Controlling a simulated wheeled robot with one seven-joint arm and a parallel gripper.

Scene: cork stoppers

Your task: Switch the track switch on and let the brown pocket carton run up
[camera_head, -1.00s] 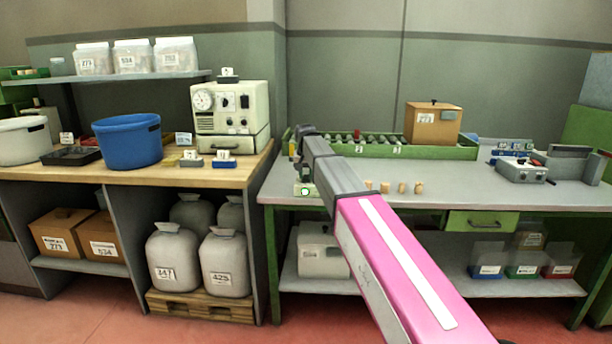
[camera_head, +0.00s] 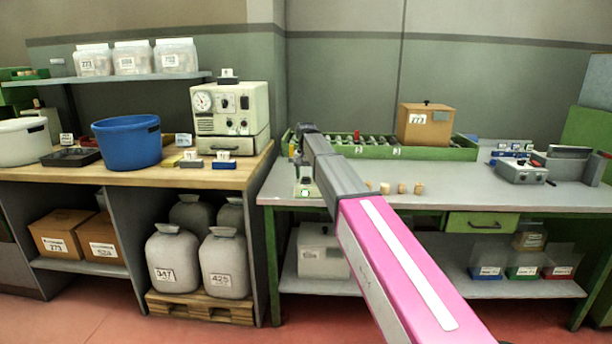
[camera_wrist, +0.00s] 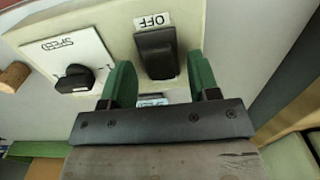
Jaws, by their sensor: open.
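The brown pocket carton (camera_head: 425,127) stands upright on the green roller track (camera_head: 445,153), towards its right part. In the wrist view the track switch (camera_wrist: 156,52) is a black rocker on a pale box, with an OFF label beside it. My gripper (camera_wrist: 160,68) is open and empty, its green fingers on either side of the lower part of the rocker. I cannot tell whether they touch it. My arm hides part of the track's left end.
A speed knob (camera_wrist: 76,79) sits left of the switch on the same box. Several cork stoppers (camera_head: 402,188) stand on the grey table near my arm. A grey device (camera_head: 520,171) stands at the right. A blue tub (camera_head: 127,141) is on the wooden bench at the left.

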